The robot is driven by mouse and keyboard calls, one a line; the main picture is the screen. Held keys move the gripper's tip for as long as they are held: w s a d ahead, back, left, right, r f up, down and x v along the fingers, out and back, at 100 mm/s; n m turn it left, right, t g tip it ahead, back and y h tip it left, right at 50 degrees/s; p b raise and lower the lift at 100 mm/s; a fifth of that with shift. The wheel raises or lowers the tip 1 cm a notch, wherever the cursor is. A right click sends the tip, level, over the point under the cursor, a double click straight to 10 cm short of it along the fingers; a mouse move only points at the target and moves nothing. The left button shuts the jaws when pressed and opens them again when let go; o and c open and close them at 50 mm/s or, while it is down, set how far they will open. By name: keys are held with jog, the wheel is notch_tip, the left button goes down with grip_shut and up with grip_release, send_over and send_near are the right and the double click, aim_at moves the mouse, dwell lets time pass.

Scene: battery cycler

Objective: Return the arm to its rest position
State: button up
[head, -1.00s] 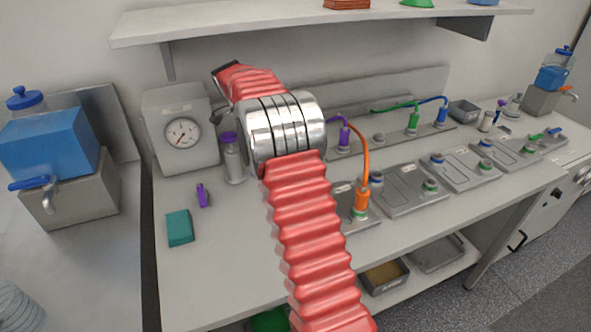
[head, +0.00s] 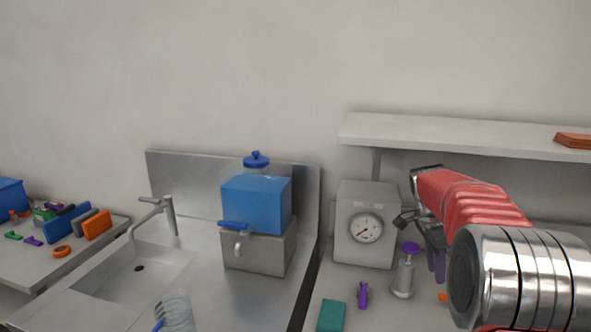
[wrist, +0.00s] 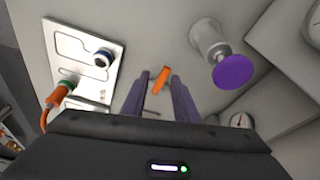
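My arm (head: 480,205) reaches in from the right of the head view, raised over the bench and bent downward past its elbow. My gripper (head: 437,265) points down there, partly hidden by the arm, beside the purple-capped bottle (head: 403,275). In the wrist view my gripper (wrist: 160,76) shows two grey-purple fingers standing apart. A small orange piece (wrist: 160,80) appears between the fingertips; it seems to lie on the bench below them, not gripped. It also shows as an orange bit (head: 443,297) in the head view.
A dial gauge box (head: 365,225) stands behind the bottle, under a wall shelf (head: 460,138). A purple piece (head: 363,295) and a teal block (head: 331,316) lie on the bench. A blue tank (head: 256,204) stands at the sink. The wrist view shows a grey plate (wrist: 82,65) and orange plug (wrist: 58,95).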

jog(key=s+a+r+n+t+y, duration=0.1)
jog(key=s+a+r+n, duration=0.3)
jog(key=s+a, duration=0.25)
jog(key=s+a+r+n+t, duration=0.2)
jog(key=s+a+r+n, duration=0.3)
jog(key=s, duration=0.3)
jog(key=s+a+f+n+t+y, duration=0.1)
jog(key=s+a+n, duration=0.3)
jog(key=s, duration=0.5)
jog(key=s+a+f+n+t+y, duration=0.1)
jog(key=s+a+f+n, duration=0.3)
jog(key=s, duration=0.5)
jog(key=shift+a+f+n, duration=0.2)
jog(key=shift+a+n, duration=0.3)
jog(key=shift+a, duration=0.35)
